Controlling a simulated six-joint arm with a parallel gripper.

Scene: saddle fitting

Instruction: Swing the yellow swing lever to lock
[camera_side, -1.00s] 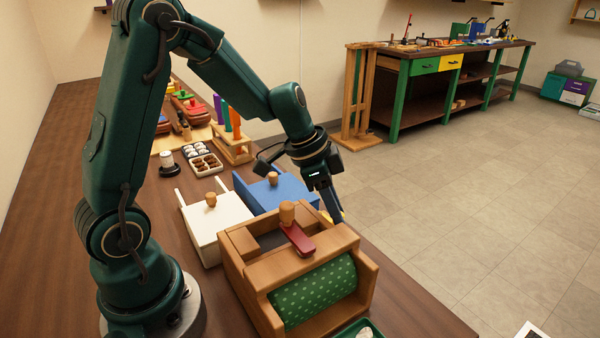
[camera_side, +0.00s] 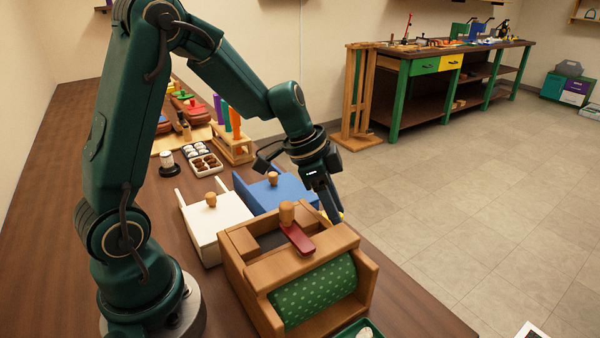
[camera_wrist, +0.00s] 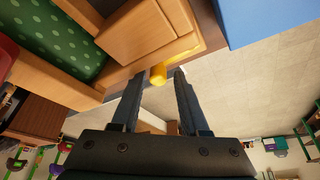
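The yellow swing lever (camera_wrist: 158,74) shows in the wrist view at the side of a wooden box. Its rounded end lies between the fingertips of my gripper (camera_wrist: 159,76). The fingers are apart, with a gap visible on the lever's right; I cannot tell whether either finger touches it. In the side view my gripper (camera_side: 331,207) points down behind the box's far right corner. Only a sliver of yellow (camera_side: 342,215) shows there, and the box hides the rest of the lever.
The wooden box (camera_side: 245,270) holds a green dotted roll (camera_side: 312,292) and has a red lever (camera_side: 298,238) with a wooden knob on top. A blue box (camera_side: 290,190) and a white box (camera_side: 207,231) stand close behind it. Open floor lies right of the table.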

